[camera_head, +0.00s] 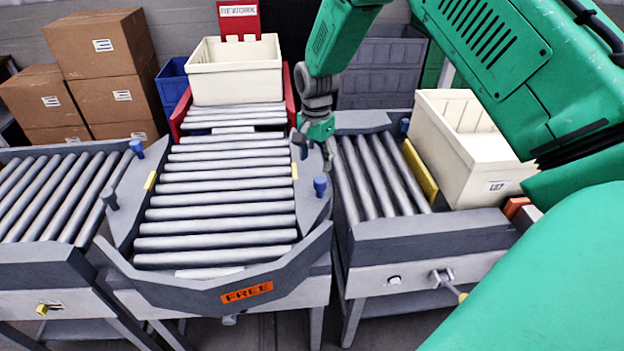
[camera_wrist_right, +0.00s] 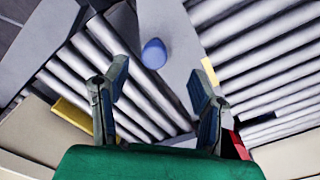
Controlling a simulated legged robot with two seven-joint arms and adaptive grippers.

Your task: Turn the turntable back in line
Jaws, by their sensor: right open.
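The turntable (camera_head: 215,210) stands in the middle of the head view, an empty bed of grey rollers with grey side plates and an orange FREE label (camera_head: 246,292) on its front. Its rollers lie crosswise to those of the left and right conveyors, and its bed faces the rework lane. A blue peg (camera_head: 320,186) stands on its right plate, another blue peg (camera_head: 137,148) on its left plate. My right gripper (camera_head: 315,158) is open and empty over the right plate. In the wrist view, the blue peg (camera_wrist_right: 154,54) shows beyond and between the parted fingertips (camera_wrist_right: 160,80). My left gripper is out of view.
The left conveyor (camera_head: 50,195) and right conveyor (camera_head: 375,175) flank the turntable. A cream tote (camera_head: 235,80) sits on the rework lane behind it; another cream tote (camera_head: 465,155) stands at right. Cardboard boxes (camera_head: 105,60) are stacked at back left. My green arm covers the right side.

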